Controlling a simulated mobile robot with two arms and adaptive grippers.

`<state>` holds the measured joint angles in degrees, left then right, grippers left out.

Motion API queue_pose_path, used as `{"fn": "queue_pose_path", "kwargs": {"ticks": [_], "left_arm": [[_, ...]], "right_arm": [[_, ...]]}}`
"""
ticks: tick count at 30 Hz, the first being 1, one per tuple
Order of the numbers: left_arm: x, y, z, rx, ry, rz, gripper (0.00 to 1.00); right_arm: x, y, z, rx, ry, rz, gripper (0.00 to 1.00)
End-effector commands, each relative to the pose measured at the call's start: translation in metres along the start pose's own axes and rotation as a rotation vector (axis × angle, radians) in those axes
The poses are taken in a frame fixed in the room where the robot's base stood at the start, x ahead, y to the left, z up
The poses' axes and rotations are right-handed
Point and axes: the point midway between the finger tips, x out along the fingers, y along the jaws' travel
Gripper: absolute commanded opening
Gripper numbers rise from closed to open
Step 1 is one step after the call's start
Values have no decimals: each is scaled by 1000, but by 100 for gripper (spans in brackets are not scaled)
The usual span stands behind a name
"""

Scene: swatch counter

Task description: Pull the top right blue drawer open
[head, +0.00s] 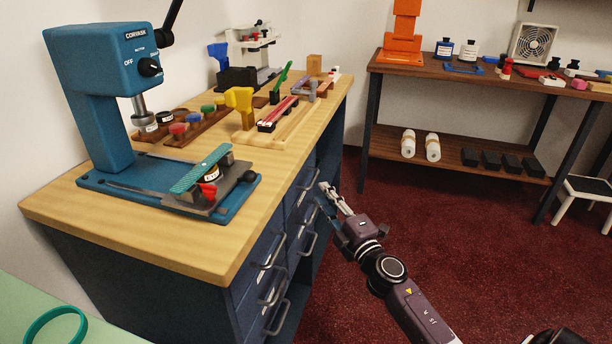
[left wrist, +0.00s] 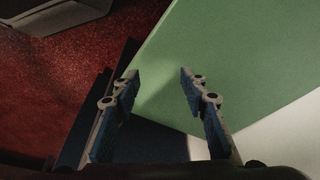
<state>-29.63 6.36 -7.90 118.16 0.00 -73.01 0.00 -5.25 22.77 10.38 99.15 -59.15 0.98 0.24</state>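The blue drawer cabinet (head: 255,262) under the wooden counter has two columns of drawers with grey bar handles. The top right blue drawer (head: 306,178) looks flush with the cabinet front. My right gripper (head: 322,194) is in front of the right column, its fingertips close to the handles. I cannot tell whether it touches a handle or how far its fingers are apart. In the left wrist view my left gripper (left wrist: 160,75) is open and empty, pointing toward a green surface (left wrist: 250,65).
A blue press (head: 85,95) and several stamps and trays stand on the wooden counter (head: 235,235). A wooden shelf table (head: 460,76) stands behind at the right, with a white step stool (head: 587,187) beside it. The red floor (head: 400,205) between is clear.

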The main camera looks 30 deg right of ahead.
Motion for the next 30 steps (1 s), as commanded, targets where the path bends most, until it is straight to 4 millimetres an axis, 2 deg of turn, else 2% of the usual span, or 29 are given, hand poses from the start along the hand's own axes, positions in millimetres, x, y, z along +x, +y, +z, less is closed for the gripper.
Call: {"fn": "queue_pose_path", "kwargs": {"ticks": [9,15,27,30], "left_arm": [[-1,0,0,0,1,0,40],[-5,0,-2,0,2,0,40],[-8,0,-4,-1,7,0,40],[-8,0,-4,-1,7,0,40]], "right_arm": [[45,1,0,0,-1,2,25],[66,0,1,1,-1,0,25],[72,-1,0,1,0,-1,25],[72,-1,0,1,0,-1,15]]}}
